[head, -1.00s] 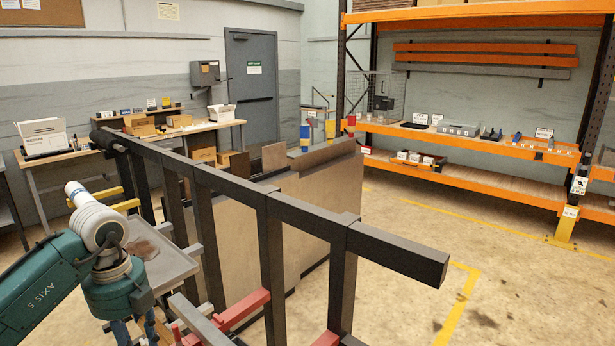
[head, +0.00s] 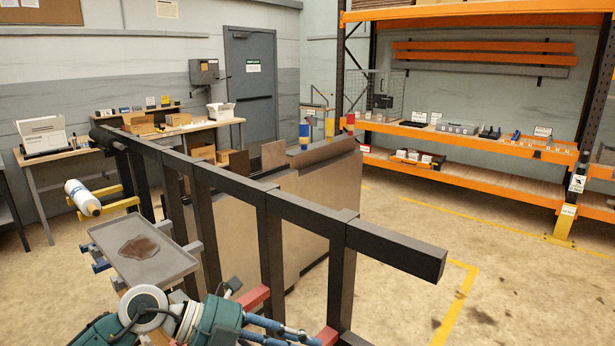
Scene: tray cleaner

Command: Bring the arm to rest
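My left arm, teal with grey joints, lies along the bottom edge of the head view, below the tray. Blue-grey parts at its right end, seemingly my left gripper (head: 283,331), show low in front of the black rail frame. They are partly cut off by the bottom edge, and I cannot tell whether the fingers are open or shut. A grey tray (head: 174,269) with a brown stain (head: 139,247) rests on supports beside the frame, clear of the arm. A white bottle with a blue band (head: 82,197) lies on a yellow holder (head: 118,205). My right gripper is not in view.
The black rail frame (head: 300,215) runs diagonally from back left to front right, close to my arm. Brown panels (head: 310,205) stand behind it. A workbench (head: 75,157) is at the back left, and an orange shelf rack (head: 470,140) at the back right. The floor at right is clear.

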